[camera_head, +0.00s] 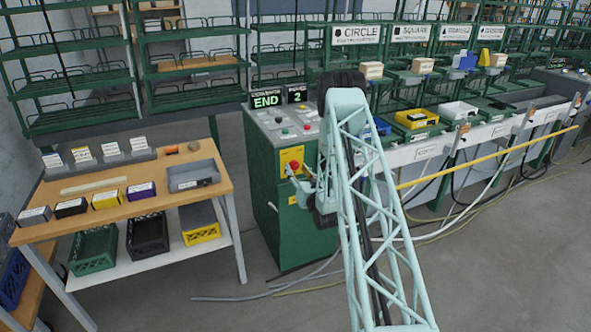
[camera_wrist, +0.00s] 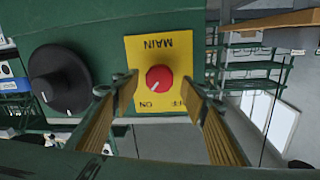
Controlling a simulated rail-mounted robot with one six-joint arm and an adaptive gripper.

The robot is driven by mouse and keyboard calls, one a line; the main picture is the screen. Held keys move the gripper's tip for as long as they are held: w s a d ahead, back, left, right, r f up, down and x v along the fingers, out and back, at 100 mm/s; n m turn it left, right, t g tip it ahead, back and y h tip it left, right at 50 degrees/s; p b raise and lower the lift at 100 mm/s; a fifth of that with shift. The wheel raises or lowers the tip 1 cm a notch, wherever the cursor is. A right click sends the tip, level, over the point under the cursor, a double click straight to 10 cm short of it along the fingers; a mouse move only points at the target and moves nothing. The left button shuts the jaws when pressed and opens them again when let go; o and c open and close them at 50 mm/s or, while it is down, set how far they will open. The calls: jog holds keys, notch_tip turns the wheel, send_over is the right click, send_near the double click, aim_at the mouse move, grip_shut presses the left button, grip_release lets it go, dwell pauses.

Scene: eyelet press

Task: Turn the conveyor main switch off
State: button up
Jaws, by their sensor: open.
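The conveyor main switch is a round red knob (camera_wrist: 158,78) on a yellow plate (camera_wrist: 145,48) marked MAIN, ON and OFF, upside down in the wrist view. The knob's white mark points down and left, towards the ON word. In the head view the yellow plate (camera_head: 291,153) is on the green control cabinet's front, and my arm partly covers this area. My gripper (camera_wrist: 161,92) is open in front of the plate, with one finger on each side of the knob. Gaps show between the fingers and the knob, and I see no contact.
A large black knob (camera_wrist: 62,80) is on the same panel, left of the plate in the wrist view. The green cabinet (camera_head: 262,190) has buttons on its top and an END display (camera_head: 267,99). A wooden table (camera_head: 130,190) with boxes stands to the left, with floor between.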

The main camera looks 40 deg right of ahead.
jog(key=shift+x, duration=0.95)
jog(key=shift+c, duration=0.5)
jog(key=c, duration=0.7)
